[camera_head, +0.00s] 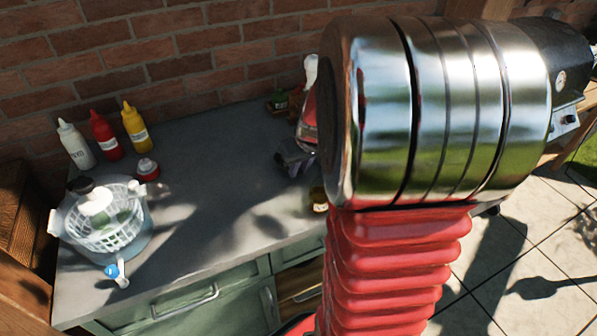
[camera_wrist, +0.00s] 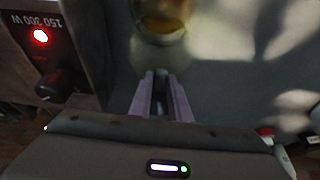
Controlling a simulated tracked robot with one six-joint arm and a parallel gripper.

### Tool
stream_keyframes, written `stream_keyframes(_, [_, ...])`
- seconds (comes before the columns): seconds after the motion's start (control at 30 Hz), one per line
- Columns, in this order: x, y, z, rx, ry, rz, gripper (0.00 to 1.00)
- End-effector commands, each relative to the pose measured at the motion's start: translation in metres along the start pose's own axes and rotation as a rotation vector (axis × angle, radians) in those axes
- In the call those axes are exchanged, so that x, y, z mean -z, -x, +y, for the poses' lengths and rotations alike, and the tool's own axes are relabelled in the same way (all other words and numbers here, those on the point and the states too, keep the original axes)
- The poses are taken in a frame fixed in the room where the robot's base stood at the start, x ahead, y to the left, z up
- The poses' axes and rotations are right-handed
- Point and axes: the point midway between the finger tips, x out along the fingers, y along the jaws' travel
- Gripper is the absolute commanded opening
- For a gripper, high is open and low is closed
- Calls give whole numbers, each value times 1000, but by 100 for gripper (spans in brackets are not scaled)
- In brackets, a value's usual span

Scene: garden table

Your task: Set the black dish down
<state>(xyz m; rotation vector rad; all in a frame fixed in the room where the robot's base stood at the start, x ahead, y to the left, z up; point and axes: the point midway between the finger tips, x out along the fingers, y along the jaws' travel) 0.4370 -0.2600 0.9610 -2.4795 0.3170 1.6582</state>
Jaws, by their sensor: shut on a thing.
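My gripper (camera_wrist: 163,80) shows in the wrist view with its two purple-grey fingers close together. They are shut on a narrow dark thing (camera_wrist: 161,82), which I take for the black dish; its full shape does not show. In the head view my gripper (camera_head: 297,163) is partly hidden by my arm, above the right part of the grey counter (camera_head: 215,190). No dish outline can be made out there. Whether the dark thing touches the counter I cannot tell.
A glass jar (camera_wrist: 160,18) with yellowish contents stands just beyond the fingertips. An appliance with a lit red lamp (camera_wrist: 40,36) is close on the left. A salad spinner (camera_head: 108,225) and squeeze bottles (camera_head: 104,135) stand at the counter's left. The counter's middle is clear.

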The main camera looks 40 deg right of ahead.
Motion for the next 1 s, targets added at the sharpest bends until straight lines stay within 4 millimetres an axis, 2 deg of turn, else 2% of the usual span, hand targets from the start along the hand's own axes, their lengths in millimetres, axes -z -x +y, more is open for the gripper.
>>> stream_keyframes(0.13, [-5,-12,0,0,0,0,0])
stream_keyframes(0.5, [-6,-15,0,-1,1,1,0])
stream_keyframes(0.53, [-6,-14,0,-1,1,1,19])
stream_keyframes(0.6, [-6,-14,0,0,1,1,24])
stream_keyframes(0.77, [-6,-14,0,0,1,1,35])
stream_keyframes(1.0, [-6,-14,0,0,1,1,35])
